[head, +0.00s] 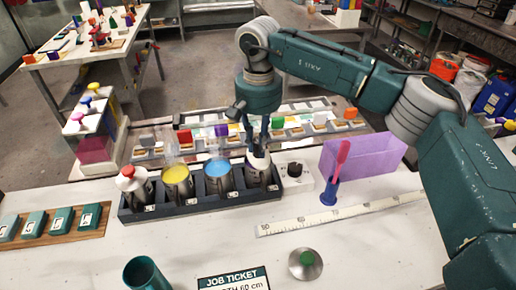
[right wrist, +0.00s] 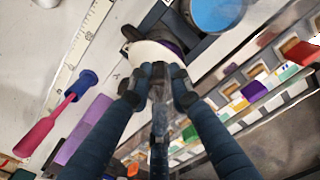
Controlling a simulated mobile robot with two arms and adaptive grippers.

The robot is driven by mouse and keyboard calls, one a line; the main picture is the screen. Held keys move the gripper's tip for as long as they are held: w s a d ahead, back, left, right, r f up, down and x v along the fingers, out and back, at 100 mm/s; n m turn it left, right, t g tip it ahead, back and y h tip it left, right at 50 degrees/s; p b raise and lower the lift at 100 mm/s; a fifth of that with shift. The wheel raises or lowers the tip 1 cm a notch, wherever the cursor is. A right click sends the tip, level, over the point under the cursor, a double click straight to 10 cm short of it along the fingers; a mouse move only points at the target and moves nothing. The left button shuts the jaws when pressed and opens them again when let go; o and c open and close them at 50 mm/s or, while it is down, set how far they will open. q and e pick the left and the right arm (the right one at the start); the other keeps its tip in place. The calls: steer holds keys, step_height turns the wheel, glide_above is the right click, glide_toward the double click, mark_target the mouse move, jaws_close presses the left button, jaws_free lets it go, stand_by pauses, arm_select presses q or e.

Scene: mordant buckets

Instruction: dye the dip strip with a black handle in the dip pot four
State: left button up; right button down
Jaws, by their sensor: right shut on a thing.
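My right gripper (head: 259,146) is over the rightmost pot (head: 259,178) in a dark rack, which I take as pot four. It is shut at a white lid-like disc (head: 257,162) at the pot's mouth. In the right wrist view my right gripper (right wrist: 158,78) meets the white disc (right wrist: 153,52). The exact part between the fingertips is hidden. A dark purple patch shows beside the disc. I cannot make out a strip with a black handle. Several strip-like pieces with coloured handles stand in the rear rack, one with a purple handle (head: 221,130). My left gripper is not in view.
The dark rack (head: 165,213) also holds a pot with a red-knobbed white top (head: 127,172), a yellow pot (head: 178,178) and a blue pot (head: 219,171).

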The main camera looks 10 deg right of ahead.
steer(key=shift+d+r, duration=0.15)
steer(key=shift+d, duration=0.1)
steer(key=shift+a, duration=0.15)
steer(key=shift+a+f, duration=0.25)
steer(key=shift+a, duration=0.3)
steer(key=shift+r, duration=0.1)
steer(key=shift+d+r+p, duration=0.2)
steer(key=shift+r+p, duration=1.1)
steer(key=shift+r, duration=0.8)
steer(key=shift+d+r+p, duration=0.2)
steer(key=shift+r+p, duration=1.1)
steer(key=shift+r, duration=0.75)
